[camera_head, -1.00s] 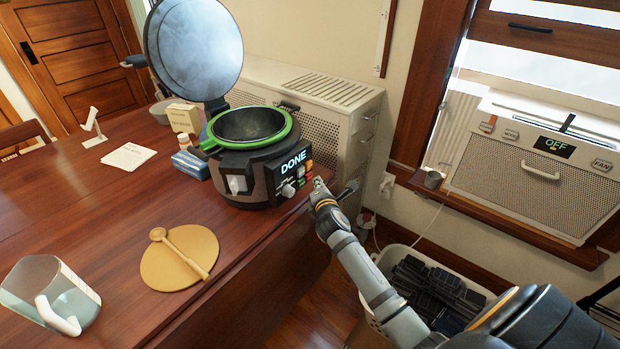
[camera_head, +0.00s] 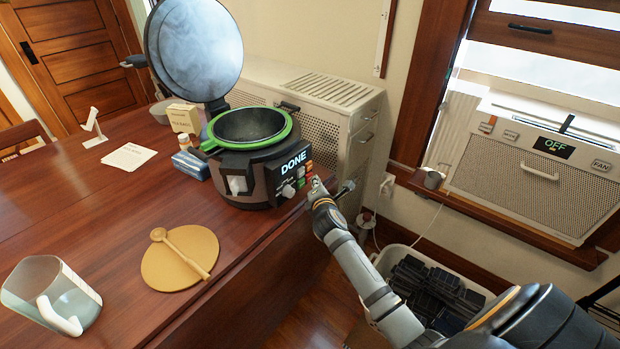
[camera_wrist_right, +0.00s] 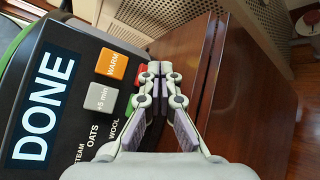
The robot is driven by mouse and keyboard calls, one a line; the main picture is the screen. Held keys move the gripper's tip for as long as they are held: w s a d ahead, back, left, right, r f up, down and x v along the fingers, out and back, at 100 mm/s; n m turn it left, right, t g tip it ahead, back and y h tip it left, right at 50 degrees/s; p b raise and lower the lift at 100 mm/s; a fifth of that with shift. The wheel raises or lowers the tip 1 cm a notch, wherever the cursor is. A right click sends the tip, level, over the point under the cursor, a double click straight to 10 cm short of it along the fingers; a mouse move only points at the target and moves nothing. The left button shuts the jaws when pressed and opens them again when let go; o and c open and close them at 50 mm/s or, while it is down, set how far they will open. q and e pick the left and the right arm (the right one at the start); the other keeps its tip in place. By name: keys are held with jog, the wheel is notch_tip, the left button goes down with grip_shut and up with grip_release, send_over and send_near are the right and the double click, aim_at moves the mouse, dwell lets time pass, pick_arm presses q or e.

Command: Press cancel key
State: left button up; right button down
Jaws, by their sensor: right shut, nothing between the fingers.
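The cooker (camera_head: 250,165) stands at the table's right edge with its lid (camera_head: 195,45) up and its display (camera_head: 293,162) reading DONE. In the right wrist view its panel shows an orange WARM key (camera_wrist_right: 111,64), a grey +5 min key (camera_wrist_right: 101,97), a green key (camera_wrist_right: 130,106) and a red key (camera_wrist_right: 141,71). The red key is partly hidden behind my fingers and no label on it can be read. My right gripper (camera_head: 316,184) is shut and empty, its tips close beside the red key; I cannot tell whether they touch. My left gripper is not in view.
A wooden spoon (camera_head: 180,250) lies on a round tan board (camera_head: 165,268). A perforated cabinet (camera_head: 325,125) is behind the cooker. A bin of dark items (camera_head: 435,290) stands below my right arm.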

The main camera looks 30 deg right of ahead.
jog(key=shift+w+a, duration=0.15)
jog(key=shift+w, duration=0.2)
dwell(0.6)
jog(key=shift+s, duration=0.1)
jog(key=shift+s+d+p, duration=0.3)
jog(key=shift+s+p, duration=0.3)
jog(key=shift+s, duration=0.1)
jog(key=s, duration=0.1)
jog(key=s+d+p, duration=0.1)
jog(key=s, duration=0.1)
jog(key=s+d, duration=0.1)
jog(key=shift+s+p, duration=0.3)
dwell(0.7)
